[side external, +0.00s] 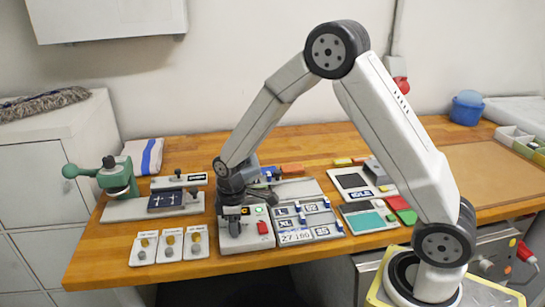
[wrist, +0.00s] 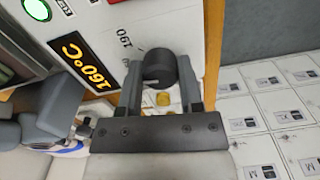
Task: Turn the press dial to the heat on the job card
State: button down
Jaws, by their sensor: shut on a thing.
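The press dial (wrist: 158,68) is a black round knob on the press's white panel (wrist: 110,22) in the wrist view. My gripper (wrist: 163,85) is shut on it, one grey finger on each side. A printed "190" stands beside the knob; other scale marks are hidden. A black display (wrist: 84,62) on the panel reads 160°C in orange. In the side external view my gripper (side external: 233,202) is low at the front of the white press box (side external: 245,236), and the dial is hidden there. I cannot make out which item is the job card or its heat.
A green lit button (wrist: 37,9) is on the panel. Three white cards with discs (side external: 170,246) lie left of the press box. A green lever tool (side external: 108,180) stands further left. Size trays (side external: 303,220) lie right of the box. The table's front edge is close.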

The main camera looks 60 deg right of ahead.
jog(key=m, duration=0.3)
jog(key=shift+m, duration=2.1)
jog(key=shift+c, duration=1.2)
grip_release()
jog(key=shift+r, duration=3.95)
jog(key=s+d+t, duration=0.1)
jog(key=s+t, duration=0.1)
jog(key=s, duration=1.2)
jog(key=shift+s+f+t, duration=0.3)
jog(key=shift+f+t, duration=0.1)
